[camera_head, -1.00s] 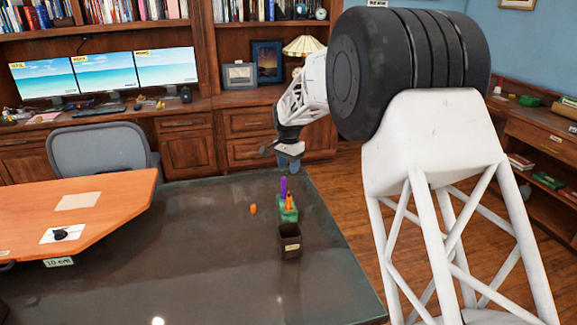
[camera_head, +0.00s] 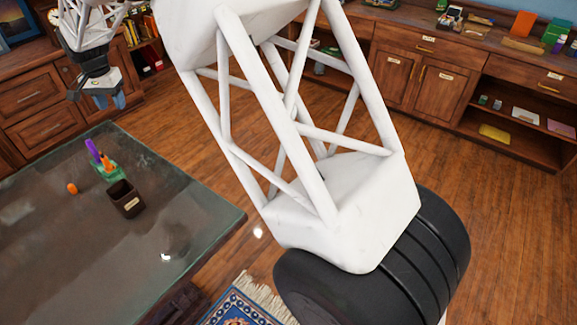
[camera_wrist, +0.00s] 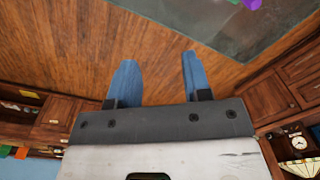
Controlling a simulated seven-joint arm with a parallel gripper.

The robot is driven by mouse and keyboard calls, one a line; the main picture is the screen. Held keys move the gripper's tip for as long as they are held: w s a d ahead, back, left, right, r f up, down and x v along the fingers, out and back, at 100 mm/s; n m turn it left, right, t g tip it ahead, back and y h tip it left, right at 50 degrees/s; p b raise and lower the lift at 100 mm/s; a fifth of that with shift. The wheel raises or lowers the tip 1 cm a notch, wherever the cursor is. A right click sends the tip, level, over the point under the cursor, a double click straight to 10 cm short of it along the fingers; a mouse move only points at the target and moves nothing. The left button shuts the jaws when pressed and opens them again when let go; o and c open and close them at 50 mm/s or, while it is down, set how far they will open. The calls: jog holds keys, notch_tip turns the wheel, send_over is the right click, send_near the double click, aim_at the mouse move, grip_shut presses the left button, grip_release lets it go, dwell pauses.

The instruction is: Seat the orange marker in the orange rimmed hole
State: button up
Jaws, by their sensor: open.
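A green holder (camera_head: 108,172) stands on the dark table, with an upright purple marker (camera_head: 93,150) and an orange marker-like piece (camera_head: 105,162) at it. A small orange object (camera_head: 72,188) is on the table left of the holder; I cannot tell whether it is a marker or a cap. An orange rimmed hole cannot be made out. My gripper (camera_head: 111,102), with blue fingers, is off the table's far edge, beyond the holder. In the wrist view my gripper (camera_wrist: 157,62) is open and empty over the wood floor. A purple tip (camera_wrist: 250,4) shows at the top edge.
A dark open-topped box (camera_head: 125,198) with a label stands just in front of the holder. The table (camera_head: 200,210) is clear to the right. Wood cabinets (camera_head: 40,100) stand behind it, with more cabinets (camera_head: 420,80) at right. A blue rug (camera_head: 240,308) lies in front.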

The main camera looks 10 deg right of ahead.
jog(key=s+d+r, duration=0.4)
jog(key=s+d, duration=0.1)
jog(key=d, duration=0.7)
jog(key=s+d+r+t, duration=0.1)
jog(key=s+d+r, duration=0.35)
jog(key=d, duration=0.75)
jog(key=s+d+r, duration=0.4)
jog(key=s+d, duration=0.1)
jog(key=d, duration=0.6)
jog(key=s+d+f, duration=0.3)
jog(key=s+d, duration=0.7)
jog(key=s, duration=0.4)
jog(key=s+d+f+n+t, duration=0.1)
jog(key=s+d+f, duration=0.2)
jog(key=s+d, duration=0.8)
jog(key=s, duration=0.4)
jog(key=shift+f+n, duration=0.25)
jog(key=shift+n, duration=0.05)
